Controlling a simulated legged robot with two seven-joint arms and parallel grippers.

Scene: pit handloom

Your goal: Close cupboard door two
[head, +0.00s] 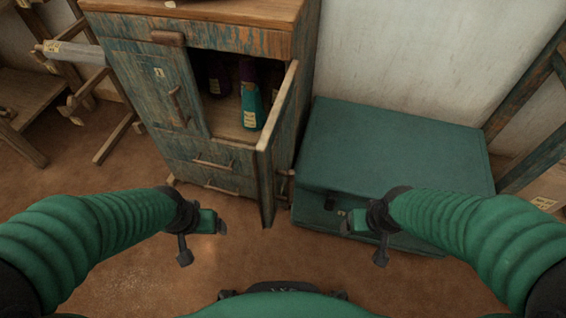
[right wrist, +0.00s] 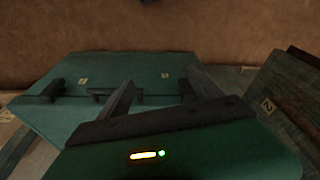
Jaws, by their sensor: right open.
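The cupboard (head: 215,170) is worn blue-green wood with a brown top. Cupboard door two (head: 285,125) stands open, swung out toward me and seen nearly edge-on. Its outer face, with a label "2", shows at the right edge of the right wrist view (right wrist: 295,100). The left door (head: 155,85), labelled "1", is shut. My left gripper (head: 204,240) is open and empty, in front of the drawers. My right gripper (head: 362,240) is open and empty, right of door two and above the chest's front edge. Its two separated fingers show in the right wrist view (right wrist: 163,90).
A teal chest (head: 390,150) stands right of the cupboard, close to door two's outer side. Inside the open compartment are a teal yarn cone (head: 252,108) and darker cones. Wooden frames stand at both sides. The floor (head: 240,265) before the cupboard is clear.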

